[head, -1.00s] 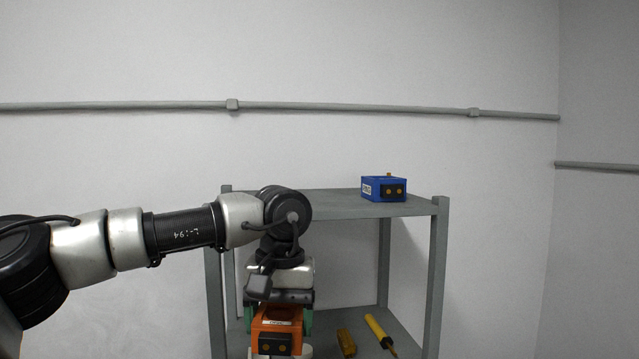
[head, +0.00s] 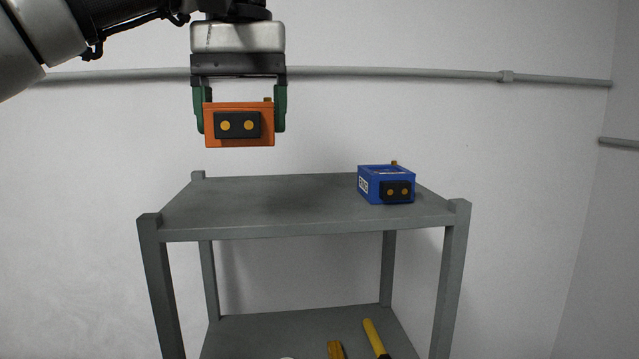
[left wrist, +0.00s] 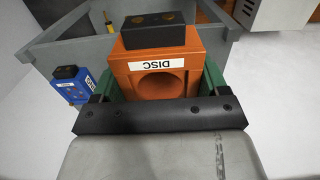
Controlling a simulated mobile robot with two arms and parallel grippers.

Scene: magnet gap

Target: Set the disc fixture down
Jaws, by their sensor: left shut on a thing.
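The disc fixture is an orange box (head: 264,140) with a black panel and two yellow round spots on its front. In the left wrist view the orange box (left wrist: 130,76) carries a white DISC label and has a round recess. My left gripper (head: 240,112) is shut on it, a green finger on each side, and holds it level in the air above the left part of the shelf's top board (head: 260,212). There is a clear gap between box and board. My right gripper is not in view.
A blue box (head: 370,188) with a white label stands at the right end of the top board. The rest of that board is bare. On the lower board lie a yellow-handled tool (head: 373,336) and a yellow block (head: 335,349). Corner posts rise slightly above the top board.

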